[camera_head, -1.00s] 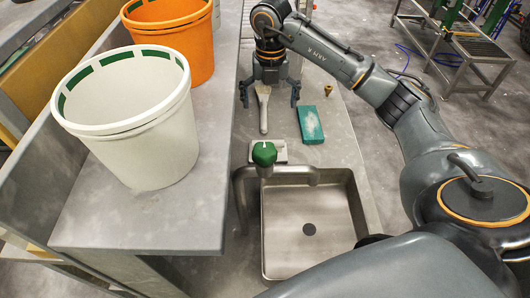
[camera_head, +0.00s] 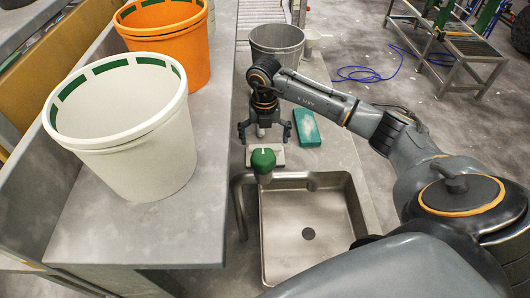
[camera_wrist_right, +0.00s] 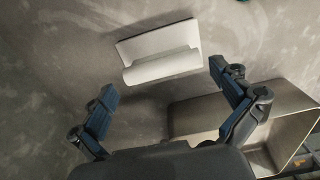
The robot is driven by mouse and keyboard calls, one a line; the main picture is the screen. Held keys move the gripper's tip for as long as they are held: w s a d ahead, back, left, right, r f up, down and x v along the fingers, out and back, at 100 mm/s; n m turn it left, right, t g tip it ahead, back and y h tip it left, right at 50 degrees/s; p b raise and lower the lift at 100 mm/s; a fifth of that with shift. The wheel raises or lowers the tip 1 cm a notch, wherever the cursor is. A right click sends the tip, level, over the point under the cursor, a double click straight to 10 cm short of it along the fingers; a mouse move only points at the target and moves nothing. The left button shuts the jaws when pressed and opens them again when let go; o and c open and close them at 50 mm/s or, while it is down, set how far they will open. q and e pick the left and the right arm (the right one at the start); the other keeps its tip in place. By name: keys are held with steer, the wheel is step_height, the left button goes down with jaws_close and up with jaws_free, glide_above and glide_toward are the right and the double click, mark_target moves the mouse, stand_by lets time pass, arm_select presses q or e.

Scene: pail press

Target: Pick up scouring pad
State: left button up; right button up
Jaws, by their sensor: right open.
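A teal block with a mottled lighter top, which looks like the scouring pad (camera_head: 306,128), lies flat on the counter behind the sink. My right gripper (camera_head: 264,132) is open, pointing down just left of the pad, apart from it. In the right wrist view the open fingers (camera_wrist_right: 168,112) have nothing between them. A pale, ledge-shaped holder (camera_wrist_right: 160,54) lies beyond the fingertips there. A small teal bit shows at that view's top edge; I cannot tell if it is the pad. My left gripper is not in view.
A green-topped tap (camera_head: 263,160) and a steel sink (camera_head: 308,225) are in front of the gripper. A grey pail (camera_head: 277,40) stands behind it. A white pail (camera_head: 125,140) and an orange pail (camera_head: 170,45) stand on the raised left counter.

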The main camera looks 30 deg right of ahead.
step_height(320, 180, down, 2)
steer(key=shift+s+f+p, duration=0.15)
steer(key=shift+f+p, duration=0.1)
steer(key=shift+p, duration=0.05)
steer(key=shift+f, duration=0.5)
steer(key=c, duration=0.9)
steer(key=shift+r, duration=0.15)
step_height(320, 180, up, 8)
steer(key=shift+r+b, duration=0.2)
steer(key=shift+b, duration=0.85)
steer(key=shift+r, duration=0.75)
